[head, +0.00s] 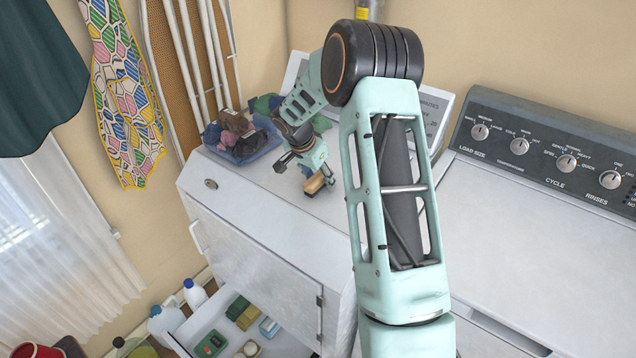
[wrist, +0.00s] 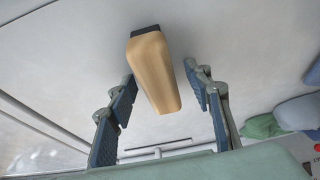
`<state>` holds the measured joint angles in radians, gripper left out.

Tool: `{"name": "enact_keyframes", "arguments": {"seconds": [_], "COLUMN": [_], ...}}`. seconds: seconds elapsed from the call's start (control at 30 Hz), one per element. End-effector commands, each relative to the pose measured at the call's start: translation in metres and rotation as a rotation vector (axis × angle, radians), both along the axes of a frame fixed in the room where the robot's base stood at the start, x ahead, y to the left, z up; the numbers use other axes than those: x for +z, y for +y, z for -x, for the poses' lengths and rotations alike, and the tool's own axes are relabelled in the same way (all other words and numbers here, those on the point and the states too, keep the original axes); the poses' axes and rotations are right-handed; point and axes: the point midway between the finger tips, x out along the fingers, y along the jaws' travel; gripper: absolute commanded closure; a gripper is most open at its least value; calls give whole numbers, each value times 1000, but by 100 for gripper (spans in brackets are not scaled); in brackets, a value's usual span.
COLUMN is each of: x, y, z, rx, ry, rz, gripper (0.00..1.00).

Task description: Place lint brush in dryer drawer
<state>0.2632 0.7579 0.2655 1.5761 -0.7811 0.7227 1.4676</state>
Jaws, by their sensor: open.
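The lint brush (wrist: 153,72) has a pale wooden body with a dark edge at its far end. In the wrist view it lies between the two fingers of my gripper (wrist: 162,82), with a gap on each side. In the head view the brush (head: 317,184) is on the white dryer top (head: 335,208), partly hidden by my gripper (head: 305,172). My gripper is open and just over the brush. The dryer drawer (head: 291,345) is pulled out low at the front and holds sponges and small items.
A blue tray of crumpled cloths (head: 240,138) stands behind my gripper on the dryer. A washer with a dark control panel (head: 545,150) is at the right. Bottles (head: 195,294) are by the drawer's left side. My arm hides part of the dryer top.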

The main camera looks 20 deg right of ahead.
Motion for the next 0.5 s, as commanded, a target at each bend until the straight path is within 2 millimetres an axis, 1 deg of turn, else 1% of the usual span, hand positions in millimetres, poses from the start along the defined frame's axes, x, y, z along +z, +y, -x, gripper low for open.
{"name": "enact_keyframes", "arguments": {"seconds": [0.3,0.5], "x": [0,0], "y": [0,0], "z": [0,0], "rx": [0,0], "ry": [0,-1], "rz": [0,-1], "gripper": [54,76]}}
